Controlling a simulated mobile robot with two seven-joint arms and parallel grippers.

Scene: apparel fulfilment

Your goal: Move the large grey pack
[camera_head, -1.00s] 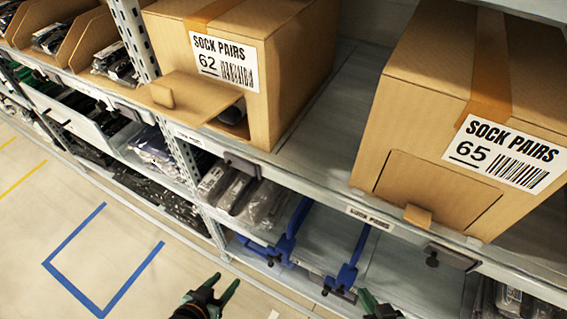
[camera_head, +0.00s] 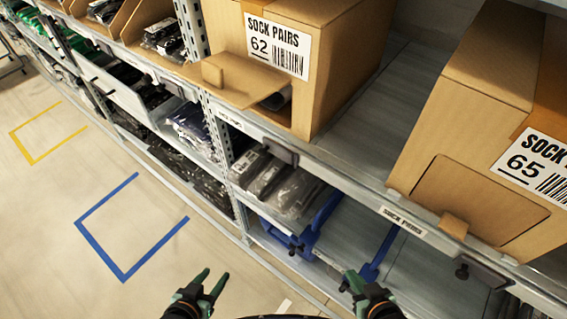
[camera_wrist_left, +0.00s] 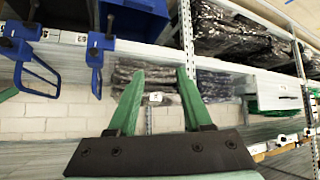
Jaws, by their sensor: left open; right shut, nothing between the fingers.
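Several grey packs in clear plastic (camera_head: 275,185) lie side by side on the lower shelf, below the box marked 62. I cannot tell which of them is the large grey pack. My left gripper (camera_head: 215,274) is open and empty, in front of the shelving and below the packs in the head view. In the left wrist view its green fingers (camera_wrist_left: 159,76) are spread, with dark wrapped packs (camera_wrist_left: 150,84) behind them at a distance. My right gripper (camera_head: 357,282) is shut and empty, low in the head view, in front of the lower shelf.
Cardboard boxes marked 62 (camera_head: 345,65) and 65 (camera_head: 470,125) stand on the upper shelf. Blue holders (camera_head: 312,232) stick out at the lower shelf. The floor at left is open, with blue (camera_head: 124,280) and yellow (camera_head: 33,162) tape outlines.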

